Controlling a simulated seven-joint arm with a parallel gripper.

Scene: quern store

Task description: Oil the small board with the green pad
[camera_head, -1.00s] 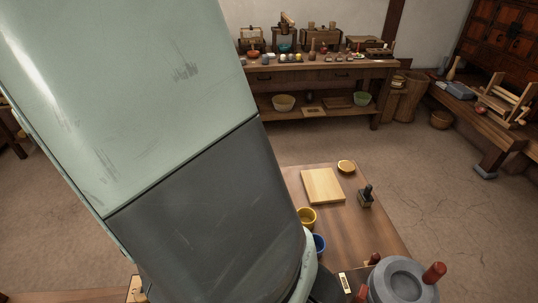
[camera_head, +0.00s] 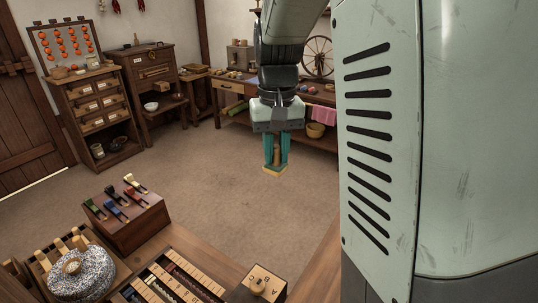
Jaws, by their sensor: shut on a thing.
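My gripper (camera_head: 276,160) hangs in the air in the upper middle of the view, above the open floor. Its teal fingers are shut on a small tan handle with a yellowish flat end (camera_head: 274,171), pointing down. I cannot make out any green on this held thing. A green-ended handled tool (camera_head: 93,208) lies on a dark wooden block at the left, far from my gripper. I cannot tell for sure whether it is the green pad. The small board is not in view now.
The wooden block (camera_head: 130,232) bears several handled tools with coloured ends. In front stand a speckled grey round stone (camera_head: 78,275), a slotted tray (camera_head: 165,285) and a lettered box (camera_head: 265,284) on a table. Cabinets (camera_head: 97,118) line the back wall. The middle floor is clear.

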